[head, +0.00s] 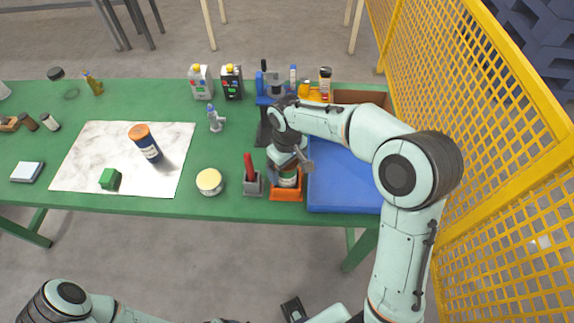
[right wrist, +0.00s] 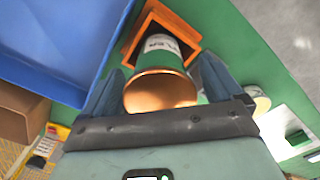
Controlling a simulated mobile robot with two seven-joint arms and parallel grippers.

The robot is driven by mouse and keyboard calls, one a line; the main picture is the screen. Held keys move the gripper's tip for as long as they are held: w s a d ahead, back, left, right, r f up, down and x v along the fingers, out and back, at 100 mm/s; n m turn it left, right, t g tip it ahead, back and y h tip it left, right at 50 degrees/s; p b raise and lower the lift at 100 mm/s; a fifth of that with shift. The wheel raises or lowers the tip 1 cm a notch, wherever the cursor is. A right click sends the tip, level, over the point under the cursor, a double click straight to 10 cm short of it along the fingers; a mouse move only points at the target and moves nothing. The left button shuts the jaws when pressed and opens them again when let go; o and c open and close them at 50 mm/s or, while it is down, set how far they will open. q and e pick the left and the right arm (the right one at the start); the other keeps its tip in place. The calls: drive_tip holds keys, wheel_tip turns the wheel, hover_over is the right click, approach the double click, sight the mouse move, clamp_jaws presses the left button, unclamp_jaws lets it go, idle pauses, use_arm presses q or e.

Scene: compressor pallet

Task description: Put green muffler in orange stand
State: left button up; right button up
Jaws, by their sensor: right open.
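The green muffler (head: 288,180) has a white label and stands in the orange stand (head: 286,195) near the table's front edge. In the right wrist view, the muffler (right wrist: 160,62) shows its copper-coloured end toward the camera, and its far end is inside the square orange stand (right wrist: 190,30). My right gripper (head: 290,172) is above the stand. Its open fingers (right wrist: 163,80) are on either side of the muffler; whether they touch it I cannot tell.
A blue tray (head: 340,190) is close to the right of the stand. A grey holder (head: 252,187) with a red handle and a cream-lidded tub (head: 209,181) are to its left. A marble board (head: 85,150) carries a blue bottle (head: 147,147) and green block (head: 110,179). Yellow fencing (head: 500,130) borders the right.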

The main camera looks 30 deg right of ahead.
use_arm(q)
drive_tip(key=shift+w+r+p, duration=0.3)
drive_tip(key=shift+r+p, duration=0.1)
drive_tip(key=shift+r, duration=0.1)
drive_tip(key=shift+w+r+p, duration=0.25)
drive_tip(key=shift+r+p, duration=0.15)
drive_tip(key=shift+r, duration=0.1)
use_arm(e)
wheel_tip(320, 180, up, 12)
drive_tip(key=shift+r, duration=0.1)
use_arm(q)
drive_tip(key=shift+s, duration=0.1)
